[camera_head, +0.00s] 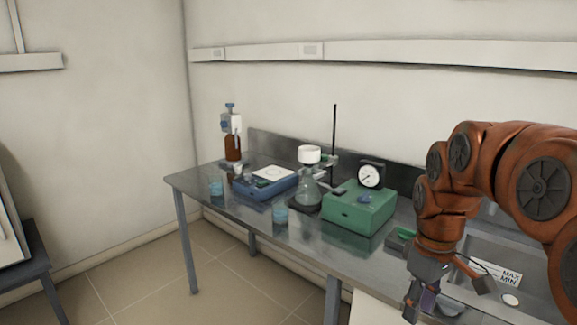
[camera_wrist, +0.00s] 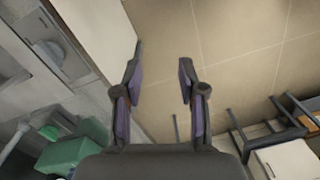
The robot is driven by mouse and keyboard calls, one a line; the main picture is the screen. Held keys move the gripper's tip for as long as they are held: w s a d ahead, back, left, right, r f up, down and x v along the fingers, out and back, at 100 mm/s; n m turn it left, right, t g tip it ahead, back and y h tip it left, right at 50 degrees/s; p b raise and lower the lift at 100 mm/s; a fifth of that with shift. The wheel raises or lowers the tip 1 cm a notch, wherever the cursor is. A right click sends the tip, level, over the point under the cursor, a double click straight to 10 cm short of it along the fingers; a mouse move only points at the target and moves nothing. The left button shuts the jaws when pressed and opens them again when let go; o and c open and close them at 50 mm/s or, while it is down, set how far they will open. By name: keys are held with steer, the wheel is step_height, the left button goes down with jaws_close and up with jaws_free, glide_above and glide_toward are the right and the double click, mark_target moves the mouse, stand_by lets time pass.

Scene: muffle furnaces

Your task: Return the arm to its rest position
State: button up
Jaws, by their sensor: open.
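My arm, orange with dark joint caps, reaches in from the right edge of the head view, bent over the right end of the bench. My gripper (camera_head: 420,300) hangs at its end, pointing down, near the front edge of the metal bench (camera_head: 240,212). In the wrist view my gripper (camera_wrist: 160,85) has its two purple-padded fingers apart, with only tiled floor between them. It holds nothing.
A green box (camera_head: 358,208) with a gauge (camera_head: 370,176), a flask (camera_head: 308,188), a blue device (camera_head: 264,184), a brown bottle (camera_head: 232,147) and blue beakers (camera_head: 280,215) stand on the bench. The floor (camera_head: 150,270) at left is clear. A dark table (camera_head: 42,262) stands far left.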

steer(key=s+a+f+m+p, duration=0.1)
steer(key=s+a+f+m, duration=0.1)
steer(key=s, duration=0.9)
steer(key=s+a+f+m+g+p, duration=0.1)
steer(key=s+a+f+m+p, duration=0.1)
steer(key=s, duration=0.9)
steer(key=shift+s+a+f+m, duration=0.2)
steer(key=shift+a+f+m, duration=0.65)
steer(key=shift+m, duration=0.25)
